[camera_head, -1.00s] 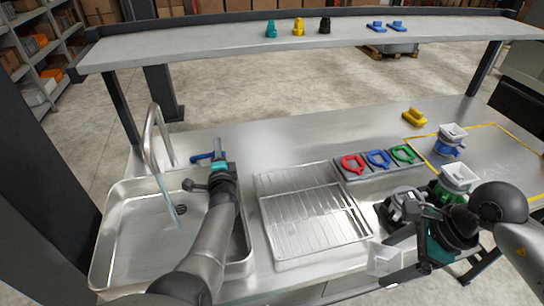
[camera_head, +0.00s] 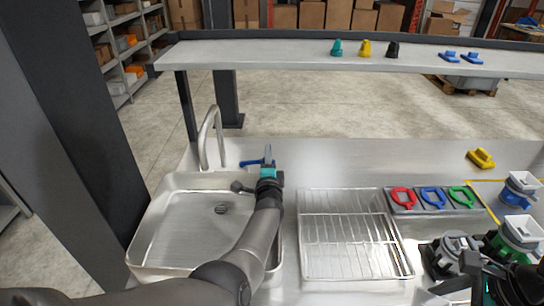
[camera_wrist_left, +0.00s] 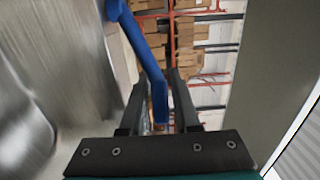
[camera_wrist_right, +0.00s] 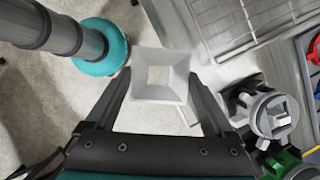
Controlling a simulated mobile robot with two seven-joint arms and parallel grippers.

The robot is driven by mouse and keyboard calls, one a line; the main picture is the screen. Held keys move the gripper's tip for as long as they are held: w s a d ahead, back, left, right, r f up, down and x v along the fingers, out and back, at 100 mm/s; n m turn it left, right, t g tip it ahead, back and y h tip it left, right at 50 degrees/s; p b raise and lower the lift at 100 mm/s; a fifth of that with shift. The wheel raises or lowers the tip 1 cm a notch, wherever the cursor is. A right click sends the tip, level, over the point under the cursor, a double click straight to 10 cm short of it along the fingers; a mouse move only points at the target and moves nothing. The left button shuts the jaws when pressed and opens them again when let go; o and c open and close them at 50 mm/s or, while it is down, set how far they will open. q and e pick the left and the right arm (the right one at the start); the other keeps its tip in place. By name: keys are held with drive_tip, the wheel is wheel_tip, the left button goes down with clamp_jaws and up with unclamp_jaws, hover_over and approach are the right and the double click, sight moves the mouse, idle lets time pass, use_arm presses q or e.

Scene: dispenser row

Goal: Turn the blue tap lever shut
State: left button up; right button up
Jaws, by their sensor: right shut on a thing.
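The blue tap lever (camera_head: 256,162) is at the back rim of the sink, to the right of the curved metal tap (camera_head: 207,135). No water stream shows under the tap. My left gripper (camera_head: 268,158) is at the lever's right end. In the left wrist view the blue lever (camera_wrist_left: 159,98) reaches between its two fingers, which stand apart; whether it touches either is unclear. My right gripper (camera_wrist_right: 158,95) is shut on a white square funnel-like piece (camera_wrist_right: 145,90), over the floor in front of the counter.
The steel sink (camera_head: 150,225) lies below my left arm, with a wire drying rack (camera_head: 345,278) to its right. A tray with red, blue and green rings (camera_head: 402,197) and several dispensers (camera_head: 522,232) stand further right. A shelf (camera_head: 280,58) spans the back.

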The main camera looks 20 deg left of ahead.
use_arm(q)
drive_tip(key=p+v, duration=0.6)
drive_tip(key=v, duration=0.1)
drive_tip(key=shift+s+p, duration=0.25)
drive_tip(key=shift+p, duration=0.05)
idle(0.3)
